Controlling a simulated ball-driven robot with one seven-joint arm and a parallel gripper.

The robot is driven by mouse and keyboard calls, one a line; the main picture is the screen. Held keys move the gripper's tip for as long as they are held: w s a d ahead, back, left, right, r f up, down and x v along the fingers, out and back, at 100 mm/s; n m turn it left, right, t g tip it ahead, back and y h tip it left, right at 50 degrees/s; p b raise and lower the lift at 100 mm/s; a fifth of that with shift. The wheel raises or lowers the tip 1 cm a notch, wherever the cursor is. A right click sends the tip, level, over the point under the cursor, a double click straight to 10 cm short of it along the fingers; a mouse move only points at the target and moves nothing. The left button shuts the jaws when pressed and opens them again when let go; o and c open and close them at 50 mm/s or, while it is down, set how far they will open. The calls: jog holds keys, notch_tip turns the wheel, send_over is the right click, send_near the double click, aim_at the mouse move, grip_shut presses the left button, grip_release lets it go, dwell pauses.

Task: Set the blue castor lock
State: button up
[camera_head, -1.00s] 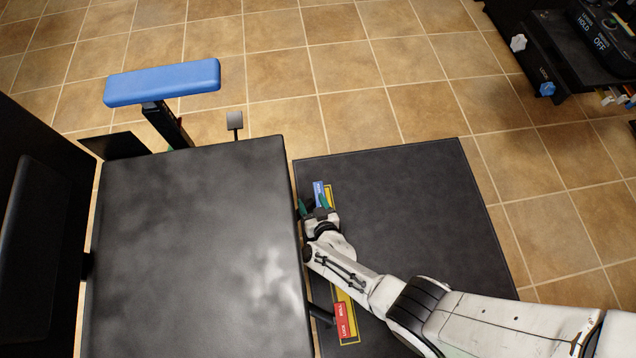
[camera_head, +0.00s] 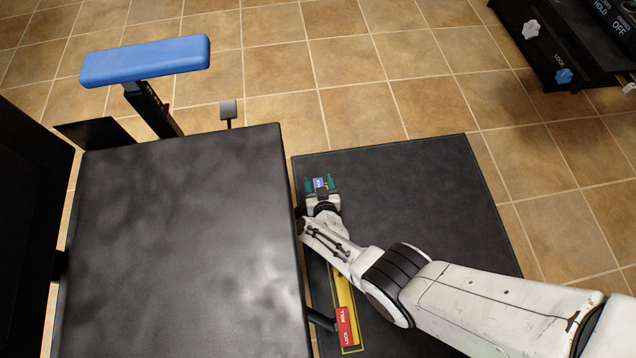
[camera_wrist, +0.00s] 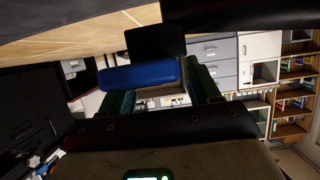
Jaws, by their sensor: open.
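The blue castor lock (camera_head: 320,184) is a small blue pedal at the far end of a yellow-edged strip (camera_head: 345,297), low beside the black seat. My gripper (camera_head: 320,184) is open, with one green finger to the left of the pedal and one to the right. I cannot tell whether either finger touches it. In the wrist view a blue block (camera_wrist: 138,75), seemingly the pedal, shows by the green fingertips of my gripper (camera_wrist: 160,92). The lower part of the pedal is hidden.
A red pedal (camera_head: 345,327) with lettering is at the strip's near end. The black seat (camera_head: 180,230) stands close on the left, with a blue armrest (camera_head: 145,62) beyond. A dark mat (camera_head: 420,200) lies under my arm. A panel with white and blue knobs (camera_head: 545,50) is at upper right.

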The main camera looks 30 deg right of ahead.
jog(key=shift+w+d+f, duration=0.2)
jog(key=shift+w, duration=0.45)
jog(key=c, duration=1)
jog(key=shift+o, duration=0.2)
jog(key=shift+r+g+p, duration=0.15)
jog(key=shift+g+p, duration=0.2)
jog(key=shift+g, duration=0.05)
jog(key=shift+w+g+y+p, duration=0.1)
jog(key=shift+g+y+p, duration=0.2)
jog(key=shift+g+p, duration=0.1)
jog(key=f+g, duration=0.2)
jog(key=shift+d+g+y, duration=0.15)
jog(key=shift+g+y, duration=0.15)
jog(key=shift+g, duration=0.3)
